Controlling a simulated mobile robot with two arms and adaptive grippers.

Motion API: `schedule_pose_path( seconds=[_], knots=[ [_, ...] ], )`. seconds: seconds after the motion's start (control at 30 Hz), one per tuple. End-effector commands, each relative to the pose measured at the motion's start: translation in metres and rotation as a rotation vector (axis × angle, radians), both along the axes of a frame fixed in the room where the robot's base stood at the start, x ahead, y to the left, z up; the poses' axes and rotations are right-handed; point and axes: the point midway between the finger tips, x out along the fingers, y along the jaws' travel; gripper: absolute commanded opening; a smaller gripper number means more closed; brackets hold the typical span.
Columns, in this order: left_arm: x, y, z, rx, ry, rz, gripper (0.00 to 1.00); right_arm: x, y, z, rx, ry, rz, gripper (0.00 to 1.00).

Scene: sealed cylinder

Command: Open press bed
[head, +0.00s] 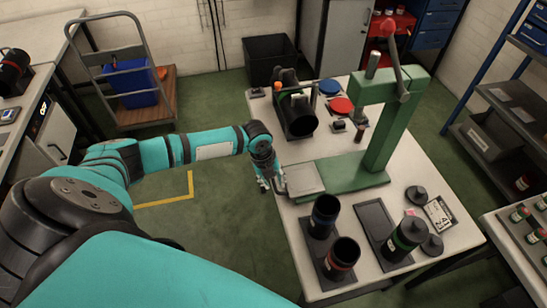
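The green press (378,135) stands on the white table, with a lever arm and a red knob (387,27) at its top. Its bed, a pale grey square plate (304,179), lies at the left end of the green base, near the table's left edge. My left gripper (270,185) points down at the plate's left side, by a small handle-like part there. The fingers are small and partly merge with that part, so I cannot tell whether they touch or grip it. My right gripper is not in view.
A cart (142,92) stands at back left; green floor lies open left of the table.

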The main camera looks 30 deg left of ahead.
Motion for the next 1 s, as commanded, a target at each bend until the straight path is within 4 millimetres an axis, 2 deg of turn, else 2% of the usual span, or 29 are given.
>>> schedule_pose_path(
  seconds=[0.2, 0.37, 0.47, 0.8, 1.0],
  knots=[
    [0.000, -0.001, 0.000, -0.001, 0.001, 0.000, 0.34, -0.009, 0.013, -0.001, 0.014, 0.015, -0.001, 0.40],
    [-0.001, 0.000, 0.007, -0.001, -0.002, -0.001, 0.34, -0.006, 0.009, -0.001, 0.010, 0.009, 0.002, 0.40],
    [-0.003, 0.003, 0.021, 0.000, -0.003, -0.001, 0.34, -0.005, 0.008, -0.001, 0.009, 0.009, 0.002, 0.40],
    [-0.013, 0.012, 0.090, 0.000, -0.002, -0.001, 0.34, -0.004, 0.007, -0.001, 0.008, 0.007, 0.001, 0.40],
    [-0.016, 0.015, 0.113, 0.001, -0.001, -0.001, 0.34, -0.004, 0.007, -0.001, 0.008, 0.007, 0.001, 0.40]
  ],
)
